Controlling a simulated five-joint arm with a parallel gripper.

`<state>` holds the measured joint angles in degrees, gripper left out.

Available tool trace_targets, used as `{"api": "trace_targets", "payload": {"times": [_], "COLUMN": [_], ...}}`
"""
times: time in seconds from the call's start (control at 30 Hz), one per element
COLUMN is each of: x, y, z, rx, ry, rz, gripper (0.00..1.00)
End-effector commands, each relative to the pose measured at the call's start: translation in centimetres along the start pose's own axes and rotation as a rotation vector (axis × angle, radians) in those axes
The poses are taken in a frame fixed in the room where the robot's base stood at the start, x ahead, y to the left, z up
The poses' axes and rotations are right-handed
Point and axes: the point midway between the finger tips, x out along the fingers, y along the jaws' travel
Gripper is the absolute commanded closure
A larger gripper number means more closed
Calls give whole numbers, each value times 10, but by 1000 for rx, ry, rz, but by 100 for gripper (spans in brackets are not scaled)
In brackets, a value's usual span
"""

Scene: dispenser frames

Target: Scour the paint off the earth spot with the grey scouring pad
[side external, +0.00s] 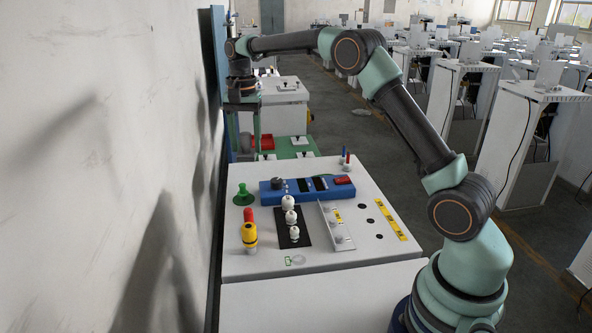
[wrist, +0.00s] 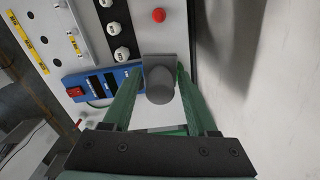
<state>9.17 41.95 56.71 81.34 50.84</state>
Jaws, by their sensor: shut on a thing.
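My gripper (side external: 246,148) hangs above and beyond the far left end of the white panel (side external: 345,180), fingers pointing down. In the wrist view my gripper (wrist: 160,70) has its green fingers on either side of a grey block with a round grey knob, which looks like the scouring pad (wrist: 160,84). It is held clear of the panel. A small pale round spot (side external: 299,260) beside a green mark, probably the earth spot, lies at the panel's near edge. It is outside the wrist view, and its paint is too small to judge.
A blue meter box (side external: 307,188), white knobs (side external: 291,217), a red-and-yellow upright part (side external: 249,235) and a green knob (side external: 243,195) stand on the panel. The wall (side external: 100,150) runs close along the left. A yellow strip (side external: 391,221) lies at right.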

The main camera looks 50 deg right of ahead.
Motion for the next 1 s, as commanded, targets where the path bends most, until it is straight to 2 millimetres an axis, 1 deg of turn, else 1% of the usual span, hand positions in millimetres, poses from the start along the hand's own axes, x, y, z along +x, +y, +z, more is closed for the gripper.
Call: {"api": "trace_targets", "payload": {"times": [0.37, 0.57, 0.8, 1.0], "x": [36, 57, 84, 100], "y": [45, 77, 120, 150], "z": [40, 68, 104, 128], "rx": [-1, -1, -1, 0], "ry": [0, 0, 0, 1], "rz": [0, 0, -1, -1], "gripper": [86, 86, 86, 86]}}
